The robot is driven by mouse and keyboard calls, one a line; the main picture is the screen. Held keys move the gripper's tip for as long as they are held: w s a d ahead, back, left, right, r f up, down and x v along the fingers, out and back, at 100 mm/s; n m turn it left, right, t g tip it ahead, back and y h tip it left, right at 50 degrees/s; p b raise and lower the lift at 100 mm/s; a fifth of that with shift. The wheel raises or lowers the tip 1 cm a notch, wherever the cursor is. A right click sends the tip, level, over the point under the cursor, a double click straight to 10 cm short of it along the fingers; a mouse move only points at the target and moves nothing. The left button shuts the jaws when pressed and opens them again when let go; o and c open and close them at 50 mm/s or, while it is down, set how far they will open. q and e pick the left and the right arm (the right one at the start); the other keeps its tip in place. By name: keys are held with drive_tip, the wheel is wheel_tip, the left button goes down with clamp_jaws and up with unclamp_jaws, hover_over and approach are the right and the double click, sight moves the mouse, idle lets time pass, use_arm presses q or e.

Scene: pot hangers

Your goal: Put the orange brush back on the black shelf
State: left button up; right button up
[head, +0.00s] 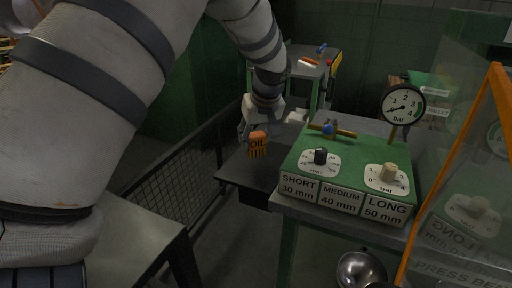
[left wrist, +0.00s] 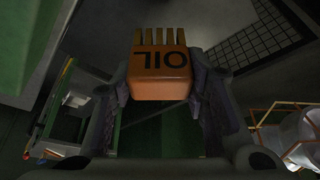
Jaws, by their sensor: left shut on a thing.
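The orange brush (head: 257,147), marked OIL, hangs below my left gripper (head: 259,126) in the head view. In the left wrist view the brush (left wrist: 160,70) sits between the two dark fingers of my left gripper (left wrist: 160,88), which is shut on it. Its bristles point away from the wrist. The black shelf (head: 240,172) is a low dark surface left of the green control box. The brush overlaps the shelf in the head view; whether they touch, I cannot tell. My right gripper is not in view.
The green control box (head: 350,172) with knobs and a gauge (head: 403,104) stands right of the shelf. A mesh fence (head: 175,165) runs along the left. A clear guard with an orange frame (head: 458,165) is at the right. A grey table (head: 135,235) is at lower left.

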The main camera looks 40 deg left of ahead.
sight(255, 148)
use_arm(q)
wheel_tip(255, 148, down, 3)
drive_tip(key=shift+a+f, duration=0.1)
drive_tip(key=shift+f, duration=0.05)
drive_tip(key=shift+c, duration=0.5)
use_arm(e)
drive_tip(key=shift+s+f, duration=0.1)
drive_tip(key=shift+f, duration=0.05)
use_arm(q)
drive_tip(key=o, duration=1.1)
drive_tip(key=p+v, duration=0.1)
drive_tip(key=v, duration=1.1)
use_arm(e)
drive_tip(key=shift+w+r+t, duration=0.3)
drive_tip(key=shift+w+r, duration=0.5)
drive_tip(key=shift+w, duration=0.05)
